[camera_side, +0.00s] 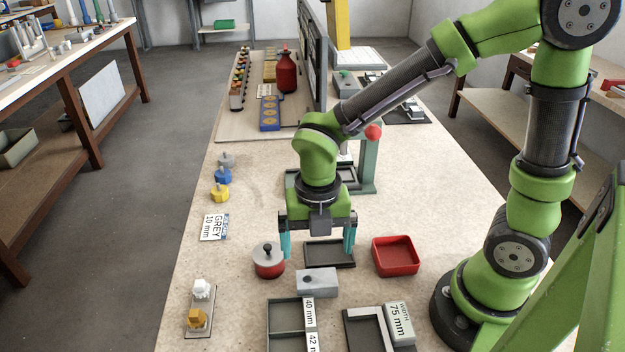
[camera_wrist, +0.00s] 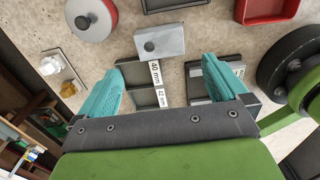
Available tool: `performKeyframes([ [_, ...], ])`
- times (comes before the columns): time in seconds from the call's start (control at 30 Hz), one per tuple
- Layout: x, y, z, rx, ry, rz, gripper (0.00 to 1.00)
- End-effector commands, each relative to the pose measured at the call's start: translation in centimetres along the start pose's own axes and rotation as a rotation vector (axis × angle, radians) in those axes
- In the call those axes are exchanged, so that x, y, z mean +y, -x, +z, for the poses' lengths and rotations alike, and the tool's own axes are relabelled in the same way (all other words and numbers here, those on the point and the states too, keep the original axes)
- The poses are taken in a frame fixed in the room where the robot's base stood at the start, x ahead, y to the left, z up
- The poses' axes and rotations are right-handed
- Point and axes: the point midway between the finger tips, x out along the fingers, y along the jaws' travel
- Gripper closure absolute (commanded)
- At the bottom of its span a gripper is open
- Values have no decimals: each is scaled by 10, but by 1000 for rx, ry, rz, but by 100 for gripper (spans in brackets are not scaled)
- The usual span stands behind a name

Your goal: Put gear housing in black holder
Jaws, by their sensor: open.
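The gear housing looks to be the grey block with a dark round hole (camera_side: 318,283), on the table at the near end of the work area; it also shows in the wrist view (camera_wrist: 160,42). A shallow black tray (camera_side: 330,265), which looks to be the black holder, lies just behind the block; its edge shows at the top of the wrist view (camera_wrist: 176,6). It looks empty. My gripper (camera_side: 317,256) has its two cyan fingers spread wide, with nothing between them. It hangs above the table near the black tray. In the wrist view the block is beyond the fingertips (camera_wrist: 166,72).
A red lidded pot (camera_side: 268,262) stands left of the block, a red open tray (camera_side: 396,256) right. Nearer are a divided tray labelled 40 mm and 42 mm (camera_side: 284,328) and a dark holder with a 75 mm block (camera_side: 366,330). A green stand (camera_side: 367,170) rises behind my gripper.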

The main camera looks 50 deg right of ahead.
Motion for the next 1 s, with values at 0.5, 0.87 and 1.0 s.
performKeyframes([
  [0.5, -28, 64, 24, -29, -810, 189, 0],
  [0.87, -77, 121, 42, 342, -2120, 536, 0],
  [1.0, -89, 132, 43, 541, -2425, 586, 0],
])
